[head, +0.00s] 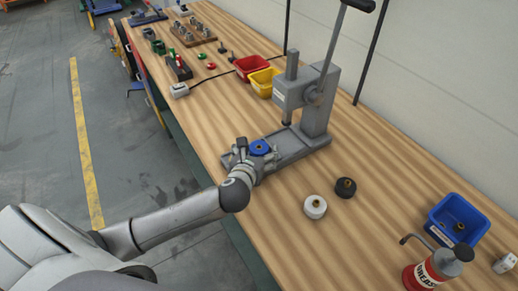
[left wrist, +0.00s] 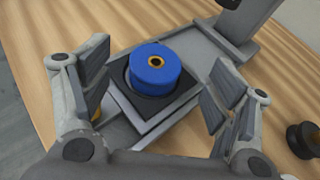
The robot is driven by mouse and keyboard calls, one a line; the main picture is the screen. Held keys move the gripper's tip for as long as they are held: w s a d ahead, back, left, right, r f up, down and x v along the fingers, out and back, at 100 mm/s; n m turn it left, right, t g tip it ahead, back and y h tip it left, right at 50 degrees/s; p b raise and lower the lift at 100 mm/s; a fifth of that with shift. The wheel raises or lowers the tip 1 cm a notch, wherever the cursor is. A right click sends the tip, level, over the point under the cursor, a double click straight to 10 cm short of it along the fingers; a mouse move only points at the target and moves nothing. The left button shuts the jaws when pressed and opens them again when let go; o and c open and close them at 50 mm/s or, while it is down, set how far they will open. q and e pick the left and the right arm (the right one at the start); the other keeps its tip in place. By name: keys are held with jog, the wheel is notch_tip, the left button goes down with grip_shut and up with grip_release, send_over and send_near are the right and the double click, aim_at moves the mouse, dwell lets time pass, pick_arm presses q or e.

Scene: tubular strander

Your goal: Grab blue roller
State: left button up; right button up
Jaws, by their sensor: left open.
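The blue roller (head: 260,147) sits on the base of the grey arbor press (head: 309,101), at the end nearest my arm. In the left wrist view the blue roller (left wrist: 155,70) is a short cylinder with a brass centre, standing upright on a dark square plate (left wrist: 186,93). My left gripper (head: 250,154) is at the roller. In the left wrist view my left gripper (left wrist: 160,102) is open, with one finger on each side of the roller and a gap to both. My right gripper is not in view.
A white roller (head: 315,206) and a black roller (head: 345,187) stand on the workbench (head: 400,168) right of the press. A blue bin (head: 433,234) and a red grease can (head: 424,275) are further right. Red (head: 250,67) and yellow (head: 262,83) bins stand behind the press.

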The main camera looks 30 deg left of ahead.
aim_at(258, 150)
pick_arm(q)
jog(key=x, duration=0.3)
jog(key=shift+w+a, duration=0.15)
jog(key=shift+a, duration=0.05)
jog(key=shift+w+f, duration=0.15)
jog(key=shift+w, duration=0.05)
jog(key=c, duration=1.4)
jog(key=shift+c, duration=1.3)
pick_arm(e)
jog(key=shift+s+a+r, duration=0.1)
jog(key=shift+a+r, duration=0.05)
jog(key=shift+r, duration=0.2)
pick_arm(q)
jog(key=shift+r, duration=0.25)
